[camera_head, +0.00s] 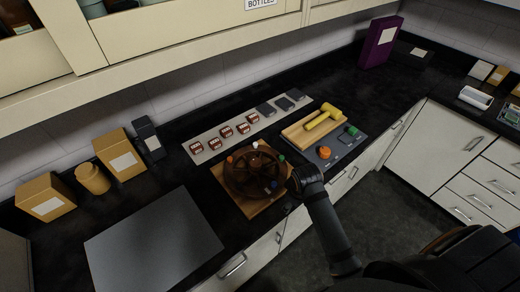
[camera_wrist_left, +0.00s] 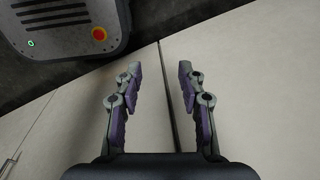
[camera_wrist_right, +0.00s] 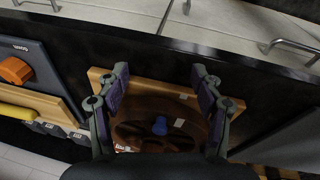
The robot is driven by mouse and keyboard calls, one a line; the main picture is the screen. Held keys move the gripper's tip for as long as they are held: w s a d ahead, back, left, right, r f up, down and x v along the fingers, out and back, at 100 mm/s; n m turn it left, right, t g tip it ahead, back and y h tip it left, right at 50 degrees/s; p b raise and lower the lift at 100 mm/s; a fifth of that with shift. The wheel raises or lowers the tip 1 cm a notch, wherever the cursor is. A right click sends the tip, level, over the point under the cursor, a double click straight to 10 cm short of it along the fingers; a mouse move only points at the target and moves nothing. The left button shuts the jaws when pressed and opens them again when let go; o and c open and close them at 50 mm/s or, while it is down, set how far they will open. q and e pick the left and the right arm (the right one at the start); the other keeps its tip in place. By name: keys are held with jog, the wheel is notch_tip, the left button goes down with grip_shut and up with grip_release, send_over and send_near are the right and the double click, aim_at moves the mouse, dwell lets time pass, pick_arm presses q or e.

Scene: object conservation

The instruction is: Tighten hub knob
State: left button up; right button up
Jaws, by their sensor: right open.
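A brown spoked wheel (camera_head: 240,182) lies on a wooden board (camera_head: 251,210) on the black counter. Small coloured knobs sit on it, among them a blue one (camera_head: 273,184), a green one (camera_head: 281,158) and an orange-red one (camera_head: 229,159). In the right wrist view a blue knob (camera_wrist_right: 160,125) shows on the wheel between my fingers. I cannot tell which knob is the hub knob. My right gripper (camera_head: 293,184) is at the wheel's right edge, its fingers (camera_wrist_right: 160,75) open and empty. My left gripper (camera_wrist_left: 160,68) is open and empty, facing pale cabinet doors; it is outside the head view.
A grey mat (camera_head: 150,245) is at left. Cabinets overhang the back.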

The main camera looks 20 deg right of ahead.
aim_at(256, 162)
jog(key=w+r+n, duration=0.1)
jog(key=w, duration=0.1)
jog(key=w+a+n, duration=0.1)
jog(key=w, duration=0.1)
jog(key=w+r+n, duration=0.1)
jog(key=w, duration=0.1)
jog(key=shift+a+r, duration=0.3)
jog(key=shift+a, duration=0.05)
jog(key=w+a+r+n+g, duration=0.2)
jog(key=w+a+r+n, duration=0.4)
jog(key=w+r+n, duration=0.5)
jog(key=shift+m+y, duration=0.3)
jog(key=shift+y, duration=0.1)
jog(key=f+b, duration=0.7)
jog(key=f, duration=0.1)
jog(key=shift+w+f, duration=0.1)
jog(key=shift+w, duration=0.3)
jog(key=shift+d+f+p, duration=0.1)
jog(key=shift+f+p, duration=0.4)
jog(key=shift+f, duration=0.5)
jog(key=c, duration=1.1)
pick_arm(q)
jog(key=f, duration=0.3)
jog(key=w+f, duration=0.1)
jog(key=f, duration=0.1)
jog(key=shift+f, duration=0.4)
pick_arm(e)
jog(key=shift+c, duration=0.2)
